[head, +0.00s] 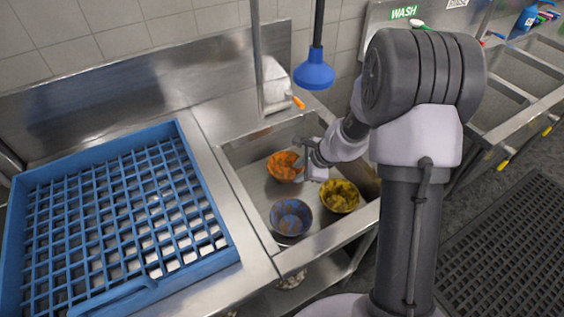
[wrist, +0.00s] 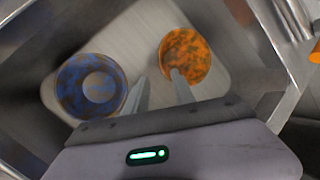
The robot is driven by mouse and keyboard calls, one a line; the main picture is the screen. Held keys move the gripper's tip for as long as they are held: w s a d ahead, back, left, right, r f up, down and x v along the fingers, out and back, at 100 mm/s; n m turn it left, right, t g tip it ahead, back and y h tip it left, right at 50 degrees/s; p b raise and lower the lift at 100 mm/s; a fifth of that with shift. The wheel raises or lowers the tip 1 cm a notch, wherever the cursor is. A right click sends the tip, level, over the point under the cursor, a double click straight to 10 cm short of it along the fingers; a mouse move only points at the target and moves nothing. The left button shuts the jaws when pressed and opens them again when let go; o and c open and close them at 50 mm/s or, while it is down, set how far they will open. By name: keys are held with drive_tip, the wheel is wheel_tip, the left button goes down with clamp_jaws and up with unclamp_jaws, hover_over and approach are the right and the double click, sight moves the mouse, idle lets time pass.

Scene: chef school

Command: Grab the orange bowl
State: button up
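The orange bowl (head: 284,166) has dark blotches and lies in the steel sink basin, toward its back. It also shows in the wrist view (wrist: 187,52) at the upper right of centre. My gripper (head: 304,155) is over the basin beside the bowl's right side. In the wrist view its two fingers (wrist: 160,84) are spread apart with nothing between them. The right fingertip overlaps the bowl's lower edge; I cannot tell whether it touches. The left fingertip lies in the gap between the orange bowl and the blue bowl (wrist: 91,86).
The blue bowl (head: 291,216) stands at the basin's front and a yellow bowl (head: 339,196) to its right. Steel basin walls surround them. A blue rack (head: 229,252) covers the left counter.

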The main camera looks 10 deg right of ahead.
sight(286, 180)
drive_tip(key=b+x, duration=0.1)
drive_tip(key=x, duration=0.3)
drive_tip(key=b+x, duration=0.1)
drive_tip(key=x, duration=0.3)
drive_tip(key=b+x, duration=0.1)
drive_tip(key=x, duration=0.3)
drive_tip(key=shift+w+d+b, duration=0.2)
drive_tip(key=shift+d+b, duration=0.15)
drive_tip(key=shift+r, duration=0.15)
drive_tip(key=shift+c, duration=0.2)
clamp_jaws()
